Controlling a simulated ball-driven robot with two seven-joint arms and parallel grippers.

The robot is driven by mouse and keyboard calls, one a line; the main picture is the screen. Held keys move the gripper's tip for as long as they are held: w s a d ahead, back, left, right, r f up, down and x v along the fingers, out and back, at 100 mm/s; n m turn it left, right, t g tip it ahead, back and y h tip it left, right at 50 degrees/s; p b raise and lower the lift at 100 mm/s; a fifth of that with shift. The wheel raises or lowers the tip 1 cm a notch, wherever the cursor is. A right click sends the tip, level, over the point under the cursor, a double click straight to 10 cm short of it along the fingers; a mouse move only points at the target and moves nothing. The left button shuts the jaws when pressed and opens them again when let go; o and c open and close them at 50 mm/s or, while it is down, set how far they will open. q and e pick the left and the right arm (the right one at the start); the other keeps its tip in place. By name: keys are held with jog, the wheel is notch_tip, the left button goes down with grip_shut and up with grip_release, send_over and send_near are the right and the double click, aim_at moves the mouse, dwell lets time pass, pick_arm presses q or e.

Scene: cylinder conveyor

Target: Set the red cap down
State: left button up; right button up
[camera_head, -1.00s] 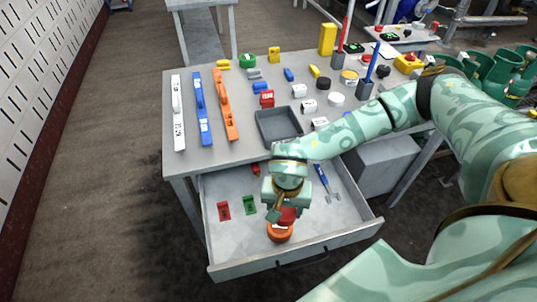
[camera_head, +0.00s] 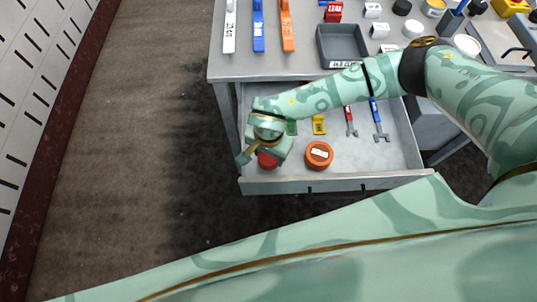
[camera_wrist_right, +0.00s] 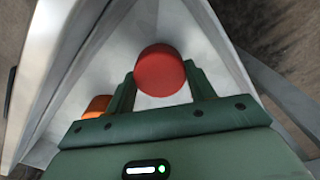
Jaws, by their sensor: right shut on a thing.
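The red cap (camera_head: 267,160) is between the fingers of my right gripper (camera_head: 262,152), over the front left part of the open drawer (camera_head: 380,155). In the right wrist view the round red cap (camera_wrist_right: 160,72) sits between the two green fingertips, which are shut on it. I cannot tell whether the cap touches the drawer floor. The orange round tin (camera_head: 319,155) stands in the drawer to the right of the cap, apart from it; part of it shows in the wrist view (camera_wrist_right: 96,106). My left gripper is not in view.
A green block (camera_head: 291,127), a yellow block (camera_head: 319,124), a red tool (camera_head: 350,121) and a blue tool (camera_head: 378,120) lie in the drawer. A grey tray (camera_head: 342,45) and several other objects are on the tabletop above. The drawer's front wall is close to the gripper.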

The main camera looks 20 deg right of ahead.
jog(key=shift+f, duration=0.7)
jog(key=shift+f, duration=0.15)
jog(key=o, duration=1)
notch_tip(320, 180, up, 12)
jog(key=p, duration=0.3)
jog(key=shift+r+p, duration=0.2)
jog(key=shift+p, duration=0.15)
